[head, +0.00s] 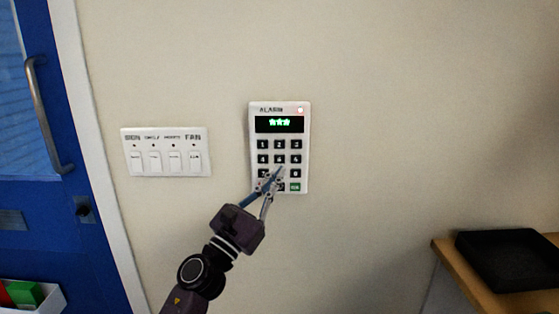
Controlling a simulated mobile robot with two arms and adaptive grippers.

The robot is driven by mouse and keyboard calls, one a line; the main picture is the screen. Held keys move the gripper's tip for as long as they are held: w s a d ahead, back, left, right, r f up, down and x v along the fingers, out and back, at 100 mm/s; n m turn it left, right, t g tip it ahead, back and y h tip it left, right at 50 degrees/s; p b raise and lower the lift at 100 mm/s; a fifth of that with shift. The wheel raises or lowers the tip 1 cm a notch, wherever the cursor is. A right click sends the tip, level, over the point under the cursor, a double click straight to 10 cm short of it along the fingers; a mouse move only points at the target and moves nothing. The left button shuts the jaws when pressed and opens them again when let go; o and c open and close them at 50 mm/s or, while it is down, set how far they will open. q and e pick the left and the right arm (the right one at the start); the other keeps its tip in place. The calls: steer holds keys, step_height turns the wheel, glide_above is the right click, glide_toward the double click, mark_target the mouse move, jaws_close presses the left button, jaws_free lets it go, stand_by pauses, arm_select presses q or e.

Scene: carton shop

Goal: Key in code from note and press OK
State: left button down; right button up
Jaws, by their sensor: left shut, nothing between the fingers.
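The white alarm keypad (304,147) is fixed to the wall in the middle of the head view. The green OK key (295,187) shows at the bottom right of the keys. My left gripper (279,171) is shut and empty, with its fingertips in front of the lower middle keys. It hides parts of the bottom two rows. I cannot tell whether the tips touch a key. My right gripper is not in view. No note is in view.
A white panel with several labelled switches (166,152) is on the wall left of the keypad. A blue door (95,250) with a metal handle stands at the far left. A black tray (508,262) sits on a wooden surface (455,262) at the lower right.

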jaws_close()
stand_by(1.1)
